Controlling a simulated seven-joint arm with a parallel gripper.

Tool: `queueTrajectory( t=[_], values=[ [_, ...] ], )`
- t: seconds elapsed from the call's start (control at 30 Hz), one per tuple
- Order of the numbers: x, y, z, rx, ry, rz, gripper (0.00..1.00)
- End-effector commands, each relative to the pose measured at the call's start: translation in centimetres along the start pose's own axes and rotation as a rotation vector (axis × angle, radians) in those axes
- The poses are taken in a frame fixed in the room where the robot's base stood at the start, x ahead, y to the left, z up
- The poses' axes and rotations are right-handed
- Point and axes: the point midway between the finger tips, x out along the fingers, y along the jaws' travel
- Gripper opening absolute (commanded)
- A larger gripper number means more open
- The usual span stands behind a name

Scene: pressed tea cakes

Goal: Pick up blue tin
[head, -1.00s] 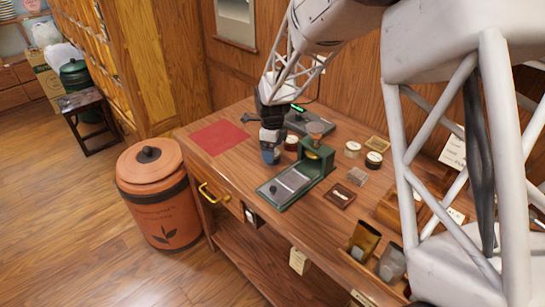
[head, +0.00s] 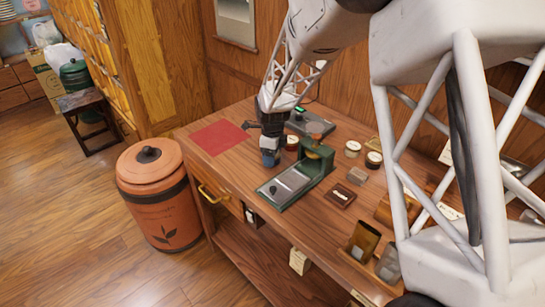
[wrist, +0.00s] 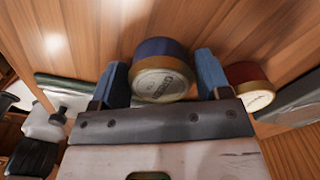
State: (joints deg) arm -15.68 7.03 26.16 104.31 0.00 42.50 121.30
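The blue tin (wrist: 162,70), a round tin with a blue side and a cream labelled top, shows in the wrist view between my two blue fingers. My gripper (wrist: 161,80) has its fingers spread, one on each side of the tin, very close to it; firm contact does not show. In the head view my gripper (head: 270,157) is low over the table, left of the green press, and the tin cannot be made out apart from the fingers.
A red tin (wrist: 250,88) stands just right of my right finger in the wrist view. The green press (head: 298,182) is close by on the table, with a dark scale (head: 312,121) behind. A red mat (head: 219,137) lies clear to the left.

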Motion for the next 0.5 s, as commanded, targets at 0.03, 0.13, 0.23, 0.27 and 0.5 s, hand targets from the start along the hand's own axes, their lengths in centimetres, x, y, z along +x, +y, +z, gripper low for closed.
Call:
queueTrajectory(
  t=[0.03, 0.13, 0.23, 0.27, 0.5],
  values=[
    [0.00, 0.00, 0.00, 0.000, 0.000, 0.000, 0.62],
    [0.00, 0.00, 0.00, 0.000, 0.000, 0.000, 0.47],
    [-0.01, 0.00, 0.00, 0.000, 0.000, 0.000, 0.34],
    [-0.01, 0.00, 0.00, 0.000, 0.000, 0.000, 0.34],
    [-0.14, -0.01, 0.01, 0.000, 0.000, -0.001, 0.34]
  ],
)
